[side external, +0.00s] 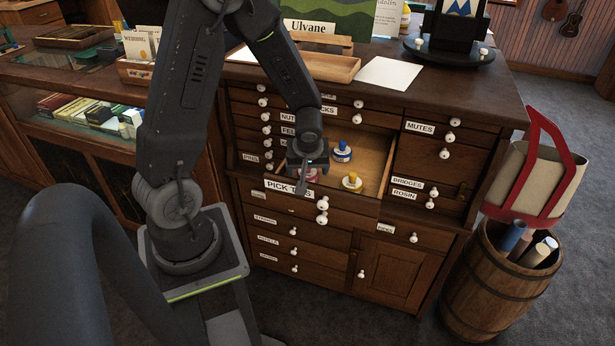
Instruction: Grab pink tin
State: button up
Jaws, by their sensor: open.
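An open drawer (372,205) with a label that starts "PICK T" juts out of the dark wooden cabinet. My gripper (306,170) points down into its left part and is open. A small pink thing, apparently the pink tin (311,175), shows just below the gripper, mostly hidden by it. I cannot tell whether the fingers are around it or touching it. A yellow tin (352,183) stands nearer the drawer front, also to the right.
The drawer walls and front surround the tins closely. Above, the cabinet top (440,92) holds a wooden tray (325,66), a white paper (389,73) and a dark stand (449,50). A barrel (490,290) with rolls and a tote bag (535,175) are at the right.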

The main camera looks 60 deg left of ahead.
jog(key=shift+f, duration=0.1)
jog(key=c, duration=0.9)
jog(key=shift+o, duration=0.2)
jog(key=shift+a, duration=0.1)
